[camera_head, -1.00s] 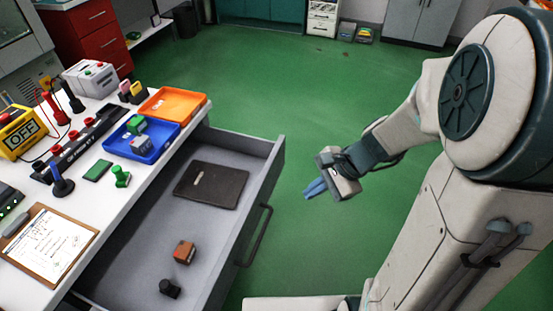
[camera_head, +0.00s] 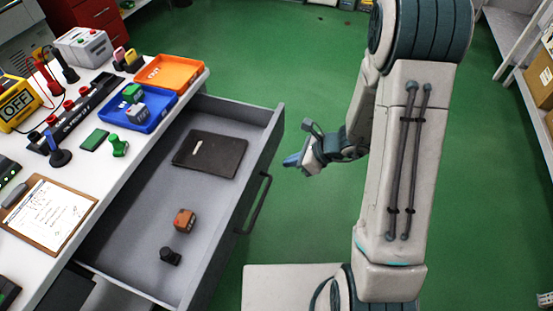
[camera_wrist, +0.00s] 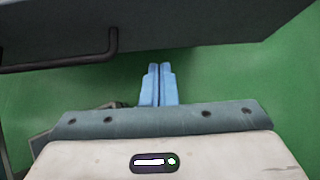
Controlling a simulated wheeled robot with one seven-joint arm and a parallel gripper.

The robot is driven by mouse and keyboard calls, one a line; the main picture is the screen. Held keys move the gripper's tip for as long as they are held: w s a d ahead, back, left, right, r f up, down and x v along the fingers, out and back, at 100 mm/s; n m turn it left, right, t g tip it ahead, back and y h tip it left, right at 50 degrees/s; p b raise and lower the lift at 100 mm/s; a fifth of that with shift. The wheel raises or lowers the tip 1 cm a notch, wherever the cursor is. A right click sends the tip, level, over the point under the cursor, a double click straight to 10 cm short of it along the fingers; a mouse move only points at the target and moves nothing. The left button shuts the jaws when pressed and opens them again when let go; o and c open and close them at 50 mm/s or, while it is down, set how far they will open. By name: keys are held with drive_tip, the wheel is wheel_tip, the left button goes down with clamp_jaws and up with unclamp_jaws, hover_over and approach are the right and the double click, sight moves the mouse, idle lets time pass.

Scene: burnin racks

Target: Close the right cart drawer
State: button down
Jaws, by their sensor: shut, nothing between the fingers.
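The drawer (camera_head: 140,223) is pulled out from under the white cart top, a grey box with a dark bar handle (camera_head: 254,204) on its front. Inside lie a dark flat notebook (camera_head: 210,153), a small brown block (camera_head: 184,220) and a small black knob-like piece (camera_head: 170,256). My gripper (camera_head: 291,161) has blue fingers and is shut and empty, in the air to the right of the drawer front, apart from it. In the wrist view, the fingers (camera_wrist: 159,84) are together, pointing at the drawer front (camera_wrist: 200,25), with the handle (camera_wrist: 75,60) to their left.
The cart top (camera_head: 88,200) holds a clipboard (camera_head: 45,214), a blue tray (camera_head: 140,112), an orange tray (camera_head: 170,73), a yellow OFF box (camera_head: 18,103) and small parts. Green floor (camera_head: 315,60) is open beyond the drawer. Shelves with cartons (camera_head: 540,78) stand at the right.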

sight(267, 161)
drive_tip(key=shift+w+a+f, duration=0.1)
drive_tip(key=shift+w+a, duration=0.15)
drive_tip(key=shift+a, duration=0.5)
drive_tip(key=shift+w+a+f, duration=0.15)
drive_tip(key=shift+w+a, duration=0.15)
drive_tip(key=shift+a, duration=0.45)
drive_tip(key=shift+w+a+f, duration=0.1)
drive_tip(key=shift+w+a, duration=0.15)
drive_tip(key=shift+a, duration=0.5)
